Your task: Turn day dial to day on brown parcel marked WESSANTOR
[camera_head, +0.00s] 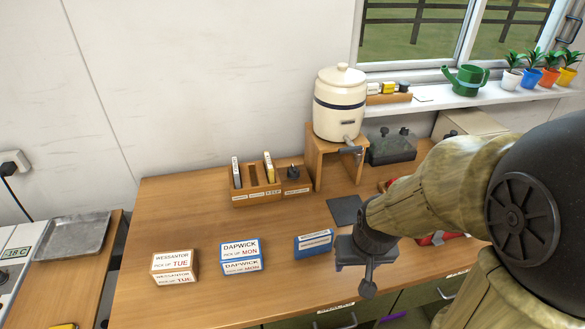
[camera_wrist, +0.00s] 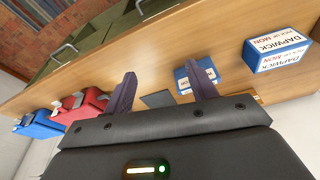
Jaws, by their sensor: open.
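The brown parcel (camera_head: 174,265) stands on the wooden counter at the front left in the head view. Its label reads WESSANTOR, PICK UP TUE. I cannot make out a dial with day names in either view. My gripper (camera_head: 367,281) is over the front part of the counter, well to the right of the brown parcel. In the wrist view my gripper (camera_wrist: 160,86) has its two fingers apart with nothing between them. The brown parcel does not show in the wrist view.
A blue DAPWICK parcel (camera_head: 240,257), marked MON, stands beside the brown one. A smaller blue box (camera_head: 314,243) lies near my gripper. A wooden rack (camera_head: 255,193) and a crock on a stand (camera_head: 314,150) are at the back. My arm hides the counter's right part.

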